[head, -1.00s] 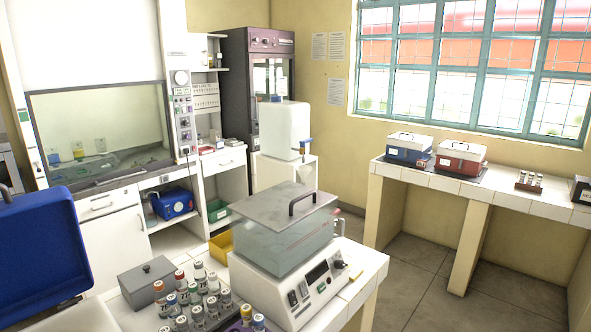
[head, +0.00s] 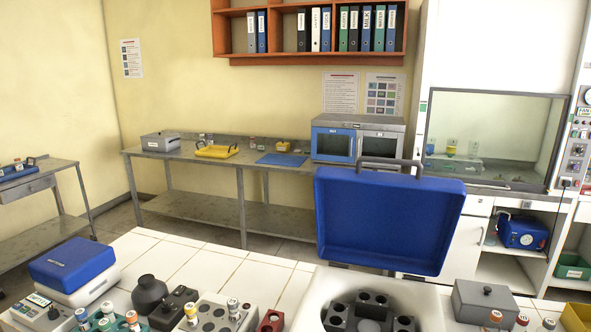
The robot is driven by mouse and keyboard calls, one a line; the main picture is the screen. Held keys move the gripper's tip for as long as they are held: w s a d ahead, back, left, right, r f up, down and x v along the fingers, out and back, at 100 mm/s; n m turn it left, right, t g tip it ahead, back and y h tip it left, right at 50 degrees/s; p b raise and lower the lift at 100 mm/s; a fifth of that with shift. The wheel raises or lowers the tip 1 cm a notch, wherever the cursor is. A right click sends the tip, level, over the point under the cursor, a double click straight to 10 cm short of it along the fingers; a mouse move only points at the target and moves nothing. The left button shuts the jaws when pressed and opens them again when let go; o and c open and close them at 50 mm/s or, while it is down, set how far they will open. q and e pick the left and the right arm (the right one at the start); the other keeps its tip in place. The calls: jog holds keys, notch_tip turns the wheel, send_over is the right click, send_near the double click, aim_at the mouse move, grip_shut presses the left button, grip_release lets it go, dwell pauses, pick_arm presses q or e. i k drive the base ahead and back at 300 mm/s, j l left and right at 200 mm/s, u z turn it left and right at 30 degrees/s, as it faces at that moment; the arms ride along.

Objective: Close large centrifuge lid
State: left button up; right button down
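The large centrifuge (head: 427,302) stands at the bottom centre-right of the head view, cut off by the lower edge. Its white body shows a dark rotor (head: 365,317) with round wells inside the open bowl. Its blue lid (head: 385,222) is open, standing up behind the bowl with its hollow inner side facing me. A grey handle (head: 392,162) arches at the lid's upper edge. Neither of my grippers is in view.
On the white tiled bench (head: 180,262), a small device with a blue lid (head: 72,264), a dark round vessel (head: 149,294) and tube racks (head: 220,312) stand left of the centrifuge. A grey box (head: 487,303) and capped tubes stand right. Bare tiles lie behind these items.

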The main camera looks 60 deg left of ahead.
aim_at(404, 223)
jog(key=u, duration=1.35)
